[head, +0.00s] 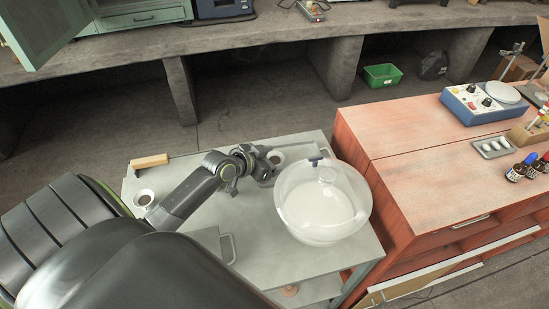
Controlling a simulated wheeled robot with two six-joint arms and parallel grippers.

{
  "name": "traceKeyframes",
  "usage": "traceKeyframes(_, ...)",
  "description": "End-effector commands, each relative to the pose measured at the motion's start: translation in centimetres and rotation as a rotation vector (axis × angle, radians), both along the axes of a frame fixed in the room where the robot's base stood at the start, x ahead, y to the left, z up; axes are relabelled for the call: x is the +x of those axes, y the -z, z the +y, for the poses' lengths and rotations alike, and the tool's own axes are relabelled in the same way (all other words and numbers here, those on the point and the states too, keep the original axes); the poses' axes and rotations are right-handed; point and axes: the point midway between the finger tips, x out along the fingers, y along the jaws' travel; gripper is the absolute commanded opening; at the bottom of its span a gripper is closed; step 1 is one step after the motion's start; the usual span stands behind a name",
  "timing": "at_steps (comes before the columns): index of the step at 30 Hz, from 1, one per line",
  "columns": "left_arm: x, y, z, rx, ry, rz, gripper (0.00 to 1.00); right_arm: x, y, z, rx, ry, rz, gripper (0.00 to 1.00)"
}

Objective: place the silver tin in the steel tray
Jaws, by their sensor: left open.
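My left gripper (262,163) is open over the far middle of a grey metal table. A small round silvery thing (277,157), which looks like the silver tin, is right beside its fingers. The fingers partly hide it, and I cannot tell whether they touch it. A flat grey tray with a raised handle (228,249), which looks like the steel tray, lies nearer me on the same table. My arm covers much of it. My right gripper is not in view.
A large clear glass vessel with a lid (323,208) stands just right of my gripper. A small cup with dark contents (144,198) and a wooden block (149,161) are at the left. A red-brown cabinet (400,165) adjoins on the right.

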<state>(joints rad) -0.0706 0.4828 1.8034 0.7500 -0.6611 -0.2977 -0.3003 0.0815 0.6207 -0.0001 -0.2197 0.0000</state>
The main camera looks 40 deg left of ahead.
Motion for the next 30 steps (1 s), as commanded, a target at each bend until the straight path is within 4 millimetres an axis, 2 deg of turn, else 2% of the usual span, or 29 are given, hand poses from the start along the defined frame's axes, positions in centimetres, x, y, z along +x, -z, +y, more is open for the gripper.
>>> traceKeyframes(5,0.0,-0.5,0.0,0.001,0.000,-0.001,0.73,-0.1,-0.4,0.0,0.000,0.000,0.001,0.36)
traceKeyframes(11,-2.6,-1.7,0.8,0.005,0.002,0.001,0.73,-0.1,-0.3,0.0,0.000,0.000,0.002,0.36)
traceKeyframes(15,-5.3,-3.2,1.5,0.007,0.003,0.001,0.73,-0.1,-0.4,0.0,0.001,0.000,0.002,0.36)
traceKeyframes(21,-8.3,-5.0,2.4,0.005,0.002,0.002,0.73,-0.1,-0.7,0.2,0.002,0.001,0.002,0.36)
traceKeyframes(30,-10.1,-6.0,2.8,0.001,0.000,0.001,0.73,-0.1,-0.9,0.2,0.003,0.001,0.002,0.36)
